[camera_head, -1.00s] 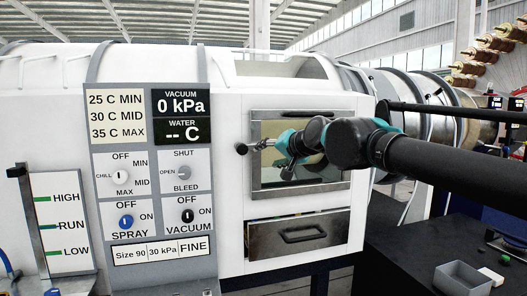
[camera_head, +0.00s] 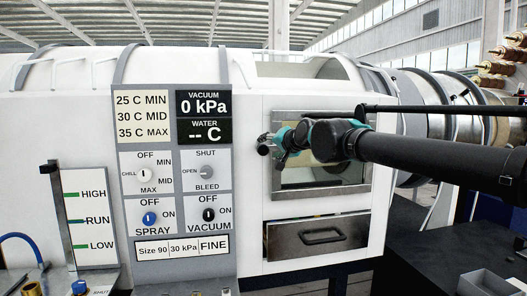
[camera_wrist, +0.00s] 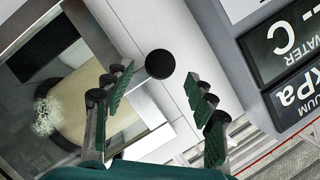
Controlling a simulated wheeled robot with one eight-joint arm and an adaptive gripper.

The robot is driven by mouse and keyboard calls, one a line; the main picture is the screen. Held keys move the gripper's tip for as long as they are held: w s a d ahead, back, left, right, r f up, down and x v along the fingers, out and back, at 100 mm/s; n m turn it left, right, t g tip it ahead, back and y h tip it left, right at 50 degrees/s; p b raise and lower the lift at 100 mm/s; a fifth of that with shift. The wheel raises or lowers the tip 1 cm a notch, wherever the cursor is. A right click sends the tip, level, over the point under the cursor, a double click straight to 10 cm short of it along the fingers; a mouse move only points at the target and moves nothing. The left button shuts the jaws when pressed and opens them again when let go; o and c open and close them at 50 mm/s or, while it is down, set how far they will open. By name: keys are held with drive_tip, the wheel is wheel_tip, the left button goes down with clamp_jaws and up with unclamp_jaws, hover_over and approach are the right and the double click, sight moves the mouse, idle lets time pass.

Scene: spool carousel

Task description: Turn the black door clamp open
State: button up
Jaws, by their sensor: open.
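The black door clamp shows as a round black knob (camera_wrist: 160,64) on a short metal stem in the wrist view. In the head view the knob (camera_head: 263,150) is small, at the left edge of the door window (camera_head: 322,178). My gripper (camera_wrist: 157,78) is open, with one green-padded finger on each side of the knob and a visible gap to both. The knob lies between or just beyond the fingertips; its depth is hard to tell. In the head view my gripper (camera_head: 271,143) is at the knob and partly hides the stem.
A control panel with the vacuum display (camera_head: 203,104) and dials stands just left of the clamp. A drawer (camera_head: 318,238) with a handle is below the window. A grey bin (camera_head: 488,282) sits on the dark surface at lower right.

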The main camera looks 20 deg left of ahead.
sight(264, 149)
drive_tip(key=shift+x, duration=2.6)
clamp_jaws()
